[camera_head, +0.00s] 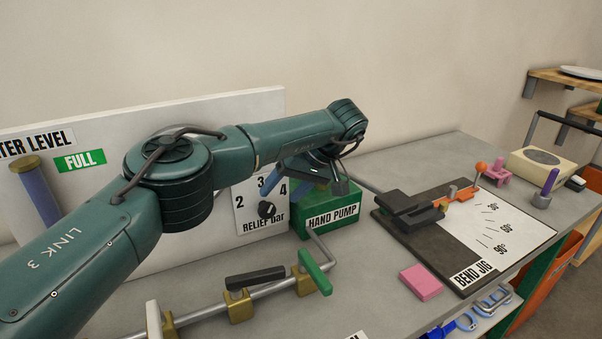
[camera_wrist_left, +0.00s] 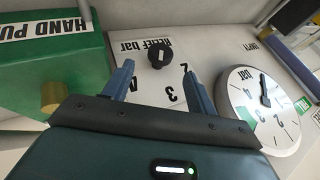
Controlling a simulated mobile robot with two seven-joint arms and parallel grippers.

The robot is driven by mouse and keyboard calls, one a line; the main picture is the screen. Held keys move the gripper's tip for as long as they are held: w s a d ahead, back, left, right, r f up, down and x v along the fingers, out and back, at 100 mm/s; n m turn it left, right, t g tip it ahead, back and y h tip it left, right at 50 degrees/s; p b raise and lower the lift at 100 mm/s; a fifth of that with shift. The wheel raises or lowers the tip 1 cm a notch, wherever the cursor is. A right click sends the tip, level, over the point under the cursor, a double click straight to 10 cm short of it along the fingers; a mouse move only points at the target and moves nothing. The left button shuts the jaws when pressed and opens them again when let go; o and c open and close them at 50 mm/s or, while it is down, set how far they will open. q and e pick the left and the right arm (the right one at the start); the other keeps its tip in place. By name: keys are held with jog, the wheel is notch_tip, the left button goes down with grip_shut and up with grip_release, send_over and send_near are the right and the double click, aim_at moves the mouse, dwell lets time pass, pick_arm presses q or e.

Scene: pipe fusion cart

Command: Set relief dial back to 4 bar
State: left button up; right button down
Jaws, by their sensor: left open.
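The relief dial is a black knob (camera_head: 266,209) on a white panel marked 2, 3, 4 and "RELIEF bar" (camera_head: 262,226). In the left wrist view the knob (camera_wrist_left: 159,55) shows with a small pale mark on its face; I cannot tell surely which number it points at. My left gripper (camera_head: 314,190) is open and empty, up and right of the knob in the head view, partly hidden by its own wrist. In the left wrist view its two blue fingers (camera_wrist_left: 160,72) are spread, with the knob beyond and between their tips, apart from them. My right gripper is not in view.
The green hand pump box (camera_head: 330,215) stands close right of the dial. A round bar gauge (camera_wrist_left: 262,110) is beside the panel. A pipe with brass clamps (camera_head: 240,306) and a green handle (camera_head: 315,272) lies in front. The bend jig (camera_head: 400,213) and pink block (camera_head: 421,282) are to the right.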

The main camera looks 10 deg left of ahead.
pick_arm(q)
jog(key=v, duration=0.7)
jog(key=shift+r, duration=0.35)
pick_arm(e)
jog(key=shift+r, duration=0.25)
pick_arm(q)
jog(key=shift+d, duration=0.15)
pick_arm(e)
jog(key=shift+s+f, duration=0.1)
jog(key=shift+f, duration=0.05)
pick_arm(q)
jog(key=shift+f, duration=0.1)
